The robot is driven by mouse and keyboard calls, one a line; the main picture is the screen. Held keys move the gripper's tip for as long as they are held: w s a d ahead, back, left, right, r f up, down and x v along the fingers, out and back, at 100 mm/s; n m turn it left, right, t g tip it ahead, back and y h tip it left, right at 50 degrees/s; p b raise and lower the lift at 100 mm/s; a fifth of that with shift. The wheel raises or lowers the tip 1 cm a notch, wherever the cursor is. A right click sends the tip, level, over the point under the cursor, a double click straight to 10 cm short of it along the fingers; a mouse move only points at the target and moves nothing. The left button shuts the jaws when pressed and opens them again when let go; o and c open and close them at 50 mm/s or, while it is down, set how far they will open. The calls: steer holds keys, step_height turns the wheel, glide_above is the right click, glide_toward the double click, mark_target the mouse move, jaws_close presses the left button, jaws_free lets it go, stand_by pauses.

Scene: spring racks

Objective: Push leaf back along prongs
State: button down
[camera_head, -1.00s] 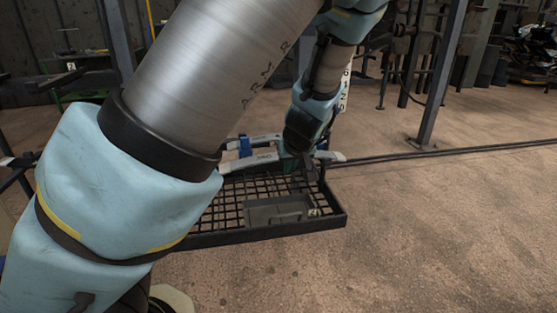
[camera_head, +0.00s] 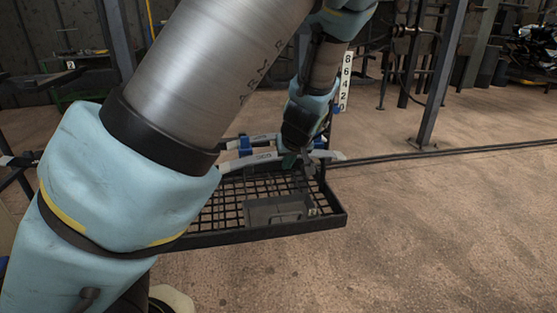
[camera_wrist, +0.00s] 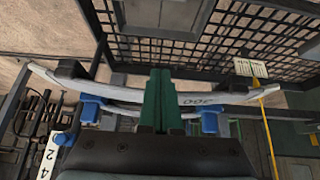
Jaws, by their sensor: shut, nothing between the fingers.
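A long grey curved leaf (camera_wrist: 130,83) marked 200 crosses the wrist view; the head view shows it (camera_head: 240,162) above the rack's mesh tray. Black prongs (camera_wrist: 72,70) stand at it on the left and right. A second grey leaf (camera_wrist: 128,107) lies behind it, partly hidden, with blue blocks (camera_wrist: 92,108) (camera_wrist: 209,121) near the two leaves. My gripper (camera_wrist: 159,78) has its green fingers together and empty, overlapping the front leaf near its middle. I cannot tell for sure whether they touch it. In the head view, the gripper (camera_head: 289,160) is at the leaf's right half.
The black mesh tray (camera_head: 250,238) holds a grey bin (camera_head: 279,210) below the leaves. A numbered scale (camera_head: 345,82) stands behind my wrist. A dark post (camera_head: 443,75) rises at the right. The brown floor (camera_head: 450,220) at the right is clear.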

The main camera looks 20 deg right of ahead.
steer(key=shift+w+d+b, duration=0.15)
steer(key=shift+w+b, duration=0.1)
steer(key=shift+w, duration=0.8)
steer(key=shift+w+d+b, duration=0.1)
steer(key=shift+w+b, duration=0.15)
steer(key=shift+w, duration=0.75)
steer(key=s+p, duration=0.3)
steer(key=s, duration=0.3)
steer(key=shift+a, duration=0.35)
